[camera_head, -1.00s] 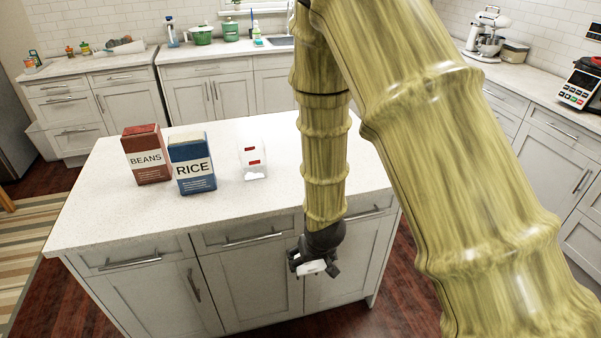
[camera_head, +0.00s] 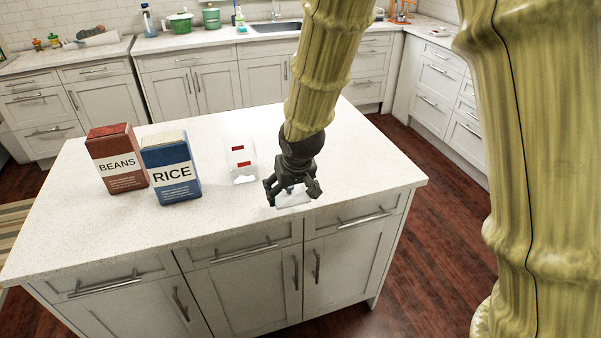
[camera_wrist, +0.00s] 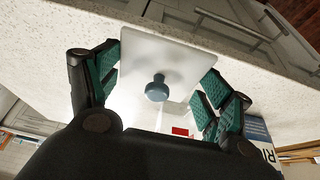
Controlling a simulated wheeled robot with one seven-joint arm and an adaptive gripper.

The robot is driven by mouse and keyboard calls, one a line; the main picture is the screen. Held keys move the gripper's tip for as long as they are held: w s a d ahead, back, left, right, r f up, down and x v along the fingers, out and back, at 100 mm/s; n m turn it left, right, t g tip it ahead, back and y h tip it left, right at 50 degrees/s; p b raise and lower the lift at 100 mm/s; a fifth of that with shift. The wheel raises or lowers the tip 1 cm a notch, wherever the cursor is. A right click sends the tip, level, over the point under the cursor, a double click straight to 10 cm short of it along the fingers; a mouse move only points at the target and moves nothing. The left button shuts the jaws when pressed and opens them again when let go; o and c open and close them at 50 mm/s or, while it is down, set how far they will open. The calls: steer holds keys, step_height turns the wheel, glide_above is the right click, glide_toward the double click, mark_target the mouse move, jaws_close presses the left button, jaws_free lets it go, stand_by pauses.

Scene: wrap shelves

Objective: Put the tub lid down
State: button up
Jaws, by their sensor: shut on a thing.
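The tub lid (camera_head: 293,199) is a pale, flat square with a dark blue-grey knob, seen closely in the wrist view (camera_wrist: 150,52). My gripper (camera_head: 292,190) is shut on it, with one finger pad at each side edge. The lid is over the island top near its front edge; I cannot tell whether it touches the surface. The clear tub (camera_head: 243,170) with red labels stands on the island, just left of and behind my gripper. My fingers partly hide the lid in the head view.
The white island top (camera_head: 120,225) has free room to the right of my gripper and at the front left. A blue rice box (camera_head: 172,190) and a red beans box (camera_head: 120,175) stand left of the tub. Counters line the back wall.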

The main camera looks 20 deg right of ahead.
steer(key=w+d+p, duration=0.1)
steer(key=w+d, duration=0.1)
steer(key=w, duration=0.2)
steer(key=w+d+f+p, duration=0.1)
steer(key=w+d, duration=0.1)
steer(key=w, duration=0.2)
steer(key=w+d+p, duration=0.1)
steer(key=w+d, duration=0.1)
steer(key=w, duration=0.2)
steer(key=shift+d+f, duration=0.15)
steer(key=shift+d, duration=0.15)
steer(key=shift+w+f+p, duration=0.15)
steer(key=shift+f+p, duration=0.75)
steer(key=shift+f, duration=0.9)
steer(key=shift+f, duration=0.15)
steer(key=o, duration=0.9)
steer(key=shift+b+v, duration=1.1)
steer(key=shift+v, duration=5)
steer(key=shift+w, duration=0.1)
